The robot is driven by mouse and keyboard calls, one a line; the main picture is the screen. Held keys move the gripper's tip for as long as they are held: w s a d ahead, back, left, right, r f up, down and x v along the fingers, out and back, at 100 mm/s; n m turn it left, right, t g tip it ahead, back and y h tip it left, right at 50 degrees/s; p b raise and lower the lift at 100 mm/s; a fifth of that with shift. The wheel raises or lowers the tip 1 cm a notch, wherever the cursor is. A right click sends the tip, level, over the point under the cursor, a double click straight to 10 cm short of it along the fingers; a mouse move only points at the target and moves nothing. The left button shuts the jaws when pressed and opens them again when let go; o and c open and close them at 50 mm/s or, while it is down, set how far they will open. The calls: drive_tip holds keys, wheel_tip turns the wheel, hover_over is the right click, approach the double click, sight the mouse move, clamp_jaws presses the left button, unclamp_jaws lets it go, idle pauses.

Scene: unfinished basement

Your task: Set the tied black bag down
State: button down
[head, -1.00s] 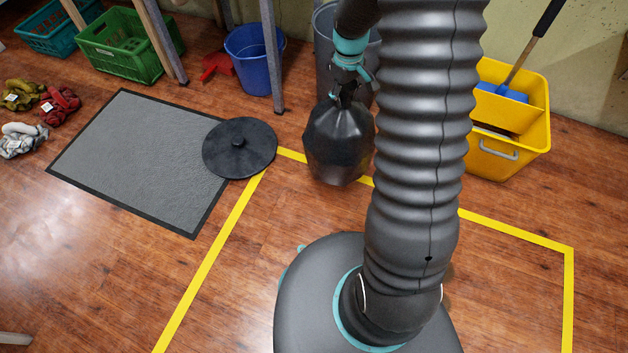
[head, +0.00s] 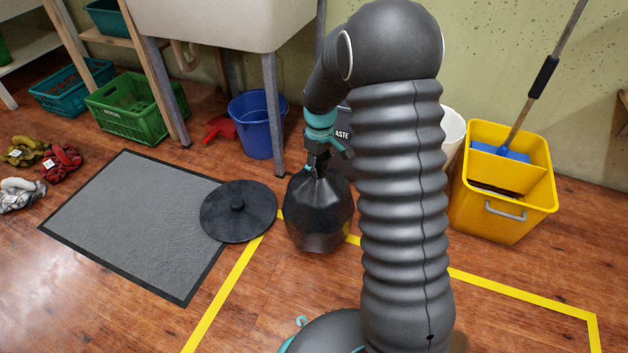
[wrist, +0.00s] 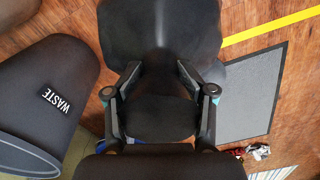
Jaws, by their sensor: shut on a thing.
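The tied black bag (head: 318,212) hangs by its gathered neck from my gripper (head: 317,165). My gripper is shut on the neck. The bag is upright beside the round black lid, over the yellow floor line; I cannot tell whether its bottom touches the floor. In the wrist view the bag (wrist: 160,35) fills the top middle, beyond the two fingers of my gripper (wrist: 160,75).
The dark waste bin (wrist: 55,90) stands close to the bag, mostly hidden by my arm in the head view. The black lid (head: 238,210) overlaps the grey mat (head: 130,220). A blue bucket (head: 257,122) and yellow mop bucket (head: 502,190) stand behind. Taped floor (head: 290,285) looks clear.

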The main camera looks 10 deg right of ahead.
sight(318, 199)
drive_tip(key=shift+w+a+f, duration=0.3)
drive_tip(key=shift+a+f, duration=0.25)
drive_tip(key=shift+a, duration=0.15)
drive_tip(key=shift+f+b, duration=0.45)
drive_tip(key=shift+f, duration=1.45)
drive_tip(key=shift+c, duration=1.7)
unclamp_jaws()
drive_tip(key=shift+f, duration=0.1)
